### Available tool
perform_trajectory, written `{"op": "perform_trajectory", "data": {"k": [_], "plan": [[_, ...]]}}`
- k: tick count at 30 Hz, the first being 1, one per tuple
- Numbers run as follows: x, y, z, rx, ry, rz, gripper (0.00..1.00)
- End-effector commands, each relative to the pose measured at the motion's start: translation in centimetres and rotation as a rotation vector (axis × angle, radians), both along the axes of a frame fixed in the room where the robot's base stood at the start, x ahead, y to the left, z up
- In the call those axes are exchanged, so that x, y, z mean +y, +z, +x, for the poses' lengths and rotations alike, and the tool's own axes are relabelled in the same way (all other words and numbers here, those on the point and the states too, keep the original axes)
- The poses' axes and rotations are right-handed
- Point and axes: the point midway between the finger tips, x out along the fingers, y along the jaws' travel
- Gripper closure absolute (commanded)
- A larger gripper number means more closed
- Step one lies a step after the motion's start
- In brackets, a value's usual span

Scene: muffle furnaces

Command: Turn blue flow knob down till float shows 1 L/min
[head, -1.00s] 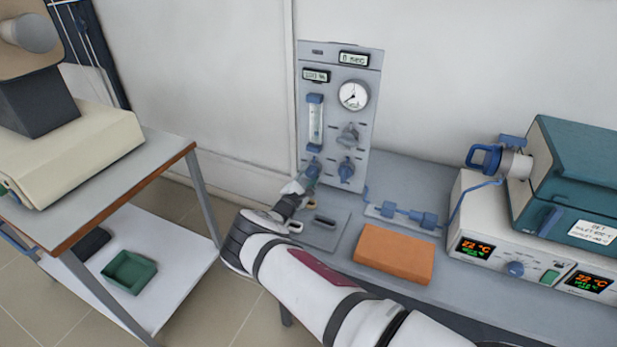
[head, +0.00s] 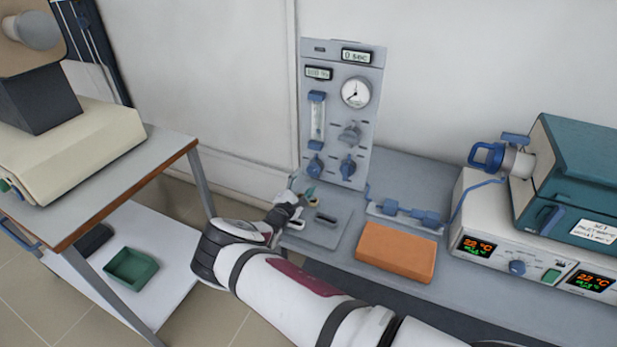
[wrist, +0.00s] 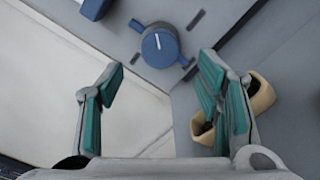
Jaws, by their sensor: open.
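The blue flow knob (head: 316,167) is on the grey gas panel (head: 345,110), under the flow tube (head: 317,120). In the wrist view the knob (wrist: 160,47) shows a white pointer line, tilted slightly left of straight up in the picture. My gripper (head: 305,196) is below and in front of the knob, apart from it. In the wrist view my gripper (wrist: 161,85) has its teal-padded fingers wide apart with nothing between them, and the knob lies beyond their tips. The float's level in the tube is too small to read.
A second blue knob (head: 348,168) is just right of the flow knob, and a grey knob (head: 349,134) is above it. An orange block (head: 396,251) lies on the grey bench. A small tan ring-like object (wrist: 262,92) is close by the right finger.

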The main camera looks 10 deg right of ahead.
Motion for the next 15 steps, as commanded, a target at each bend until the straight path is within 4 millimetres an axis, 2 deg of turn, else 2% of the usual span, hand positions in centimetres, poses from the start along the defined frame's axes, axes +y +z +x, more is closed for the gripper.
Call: {"op": "perform_trajectory", "data": {"k": [6,15], "plan": [[2.5,0.0,-3.4,0.002,0.002,-0.001,0.41],[3.7,-0.1,-5.1,0.001,-0.001,0.000,0.41]]}}
